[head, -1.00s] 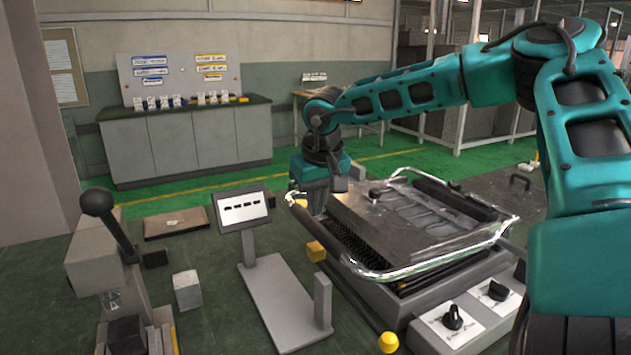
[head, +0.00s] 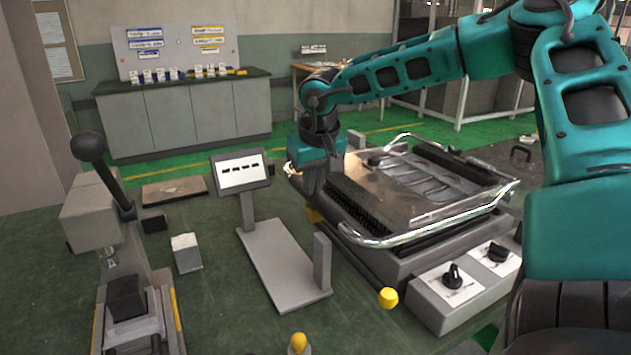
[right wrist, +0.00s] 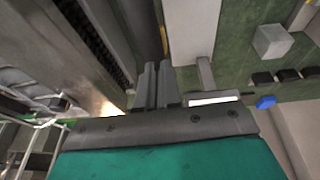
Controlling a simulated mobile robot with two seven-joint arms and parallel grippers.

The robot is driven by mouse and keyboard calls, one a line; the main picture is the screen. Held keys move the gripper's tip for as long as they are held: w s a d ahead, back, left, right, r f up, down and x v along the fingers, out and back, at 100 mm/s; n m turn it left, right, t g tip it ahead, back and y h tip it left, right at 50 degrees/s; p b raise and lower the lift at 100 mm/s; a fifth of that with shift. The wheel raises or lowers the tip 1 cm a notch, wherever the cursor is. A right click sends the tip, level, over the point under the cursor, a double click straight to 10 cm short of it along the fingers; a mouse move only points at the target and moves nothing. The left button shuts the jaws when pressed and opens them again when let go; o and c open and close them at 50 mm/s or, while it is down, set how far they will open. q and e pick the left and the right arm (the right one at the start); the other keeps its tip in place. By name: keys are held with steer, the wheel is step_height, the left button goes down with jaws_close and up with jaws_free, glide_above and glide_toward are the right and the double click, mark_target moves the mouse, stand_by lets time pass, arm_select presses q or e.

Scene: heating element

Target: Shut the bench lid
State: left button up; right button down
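The bench unit stands right of centre in the head view. Its lid (head: 435,180) is a shiny metal plate within bent chrome rails. A dark ribbed strip (head: 375,215) shows along its near left side; whether the lid is fully down I cannot tell. My right gripper (head: 314,190) points down at the lid's left end. In the right wrist view its two fingers (right wrist: 158,88) lie close together with nothing visible between them. Whether they touch the lid I cannot tell. My left gripper is not in view.
A small sign stand (head: 240,172) and its grey base (head: 283,265) stand left of the bench. A control box with black knobs (head: 465,278) is in front. A lever device (head: 105,210) and a pale block (head: 186,252) stand at left.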

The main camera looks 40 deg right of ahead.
steer(key=shift+s+f, duration=0.25)
steer(key=shift+f, duration=0.15)
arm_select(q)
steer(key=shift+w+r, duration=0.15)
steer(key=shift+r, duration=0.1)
arm_select(e)
steer(key=shift+f, duration=0.15)
steer(key=shift+a+r+p, duration=0.1)
steer(key=shift+r+p, duration=0.2)
arm_select(q)
steer(key=p, duration=0.1)
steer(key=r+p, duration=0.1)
steer(key=p, duration=0.1)
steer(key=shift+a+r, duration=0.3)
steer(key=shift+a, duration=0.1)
arm_select(e)
steer(key=w+v, duration=0.2)
steer(key=v, duration=1.2)
steer(key=shift+a+r, duration=0.25)
steer(key=shift+r, duration=0.1)
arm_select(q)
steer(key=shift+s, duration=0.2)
